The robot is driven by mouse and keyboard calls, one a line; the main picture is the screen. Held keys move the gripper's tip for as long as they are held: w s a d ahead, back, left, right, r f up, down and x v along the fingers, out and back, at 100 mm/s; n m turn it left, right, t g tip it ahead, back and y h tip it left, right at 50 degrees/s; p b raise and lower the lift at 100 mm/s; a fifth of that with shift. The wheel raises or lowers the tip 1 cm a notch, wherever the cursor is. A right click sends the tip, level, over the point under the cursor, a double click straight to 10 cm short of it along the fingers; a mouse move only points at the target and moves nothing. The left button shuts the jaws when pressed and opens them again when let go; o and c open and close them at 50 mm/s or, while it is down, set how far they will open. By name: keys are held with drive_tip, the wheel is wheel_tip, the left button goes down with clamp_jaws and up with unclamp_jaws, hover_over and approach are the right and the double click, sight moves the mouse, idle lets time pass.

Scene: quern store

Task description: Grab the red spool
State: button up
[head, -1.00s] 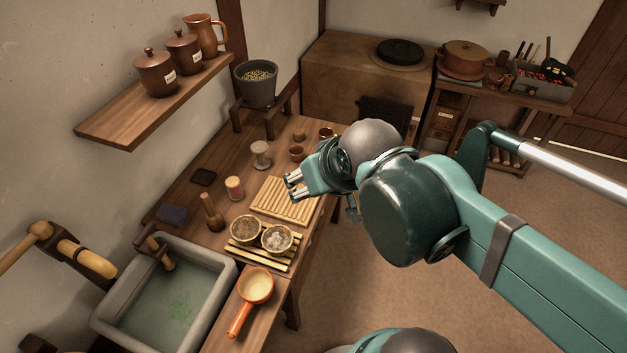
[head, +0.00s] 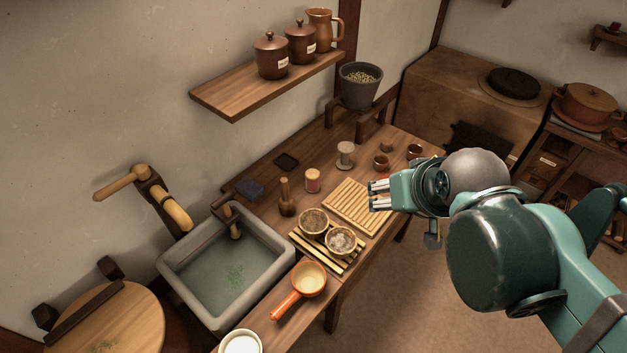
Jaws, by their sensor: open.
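The red spool (head: 312,181) stands upright on the wooden counter, with a pale top and a reddish body. My gripper (head: 376,196) is open and empty, over the right side of the slatted wooden board (head: 350,204). Its fingers point left, toward the red spool, and are clearly apart from it. The slatted board lies between them in the picture. Nothing hides the red spool.
Two bowls (head: 314,222) sit on a slatted rack in front. A stone sink (head: 232,268), an orange pan (head: 308,280) and small brown cups (head: 381,162) are also around. A shelf (head: 262,88) hangs above the counter.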

idle(0.4)
drive_tip(key=c, duration=0.3)
drive_tip(key=shift+w, duration=0.15)
